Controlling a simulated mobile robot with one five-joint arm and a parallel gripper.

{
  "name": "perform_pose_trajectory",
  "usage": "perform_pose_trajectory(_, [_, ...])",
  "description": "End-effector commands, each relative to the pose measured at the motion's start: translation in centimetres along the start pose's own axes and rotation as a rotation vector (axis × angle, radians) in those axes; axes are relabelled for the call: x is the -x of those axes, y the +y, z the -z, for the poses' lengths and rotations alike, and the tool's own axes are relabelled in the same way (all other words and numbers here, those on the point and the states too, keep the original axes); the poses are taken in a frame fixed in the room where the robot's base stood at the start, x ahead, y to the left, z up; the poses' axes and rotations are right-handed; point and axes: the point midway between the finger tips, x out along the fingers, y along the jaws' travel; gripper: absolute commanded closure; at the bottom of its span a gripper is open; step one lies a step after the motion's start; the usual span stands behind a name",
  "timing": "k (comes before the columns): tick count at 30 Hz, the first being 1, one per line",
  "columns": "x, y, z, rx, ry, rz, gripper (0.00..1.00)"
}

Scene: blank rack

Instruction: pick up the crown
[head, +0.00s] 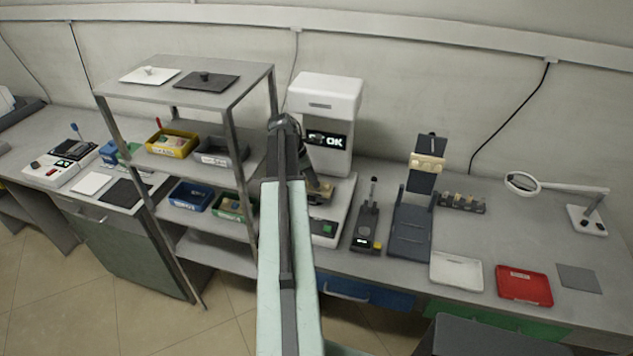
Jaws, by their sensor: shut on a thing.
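My arm reaches up from the bottom middle and bends down at the white machine (325,95), whose display reads OK. My gripper (322,194) is at the machine's open front, low over its base. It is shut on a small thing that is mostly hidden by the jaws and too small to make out. I cannot tell from this view whether it is the crown. No crown shows clearly anywhere else.
A grey shelf rack (232,130) with several bins stands close on the left. Right of the machine are a small dark device (367,228), a dark stand (411,225), a small rack (461,203), a white tray (456,271), a red tray (524,287) and a magnifier lamp (588,220).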

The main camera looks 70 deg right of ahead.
Motion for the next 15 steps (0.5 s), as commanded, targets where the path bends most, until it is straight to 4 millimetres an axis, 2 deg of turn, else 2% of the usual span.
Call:
perform_pose_trajectory(5, [0.5,0.0,-0.2,-0.001,0.0,0.0,1.0])
perform_pose_trajectory(15, [3.9,-0.4,-1.6,-0.001,0.0,0.001,1.0])
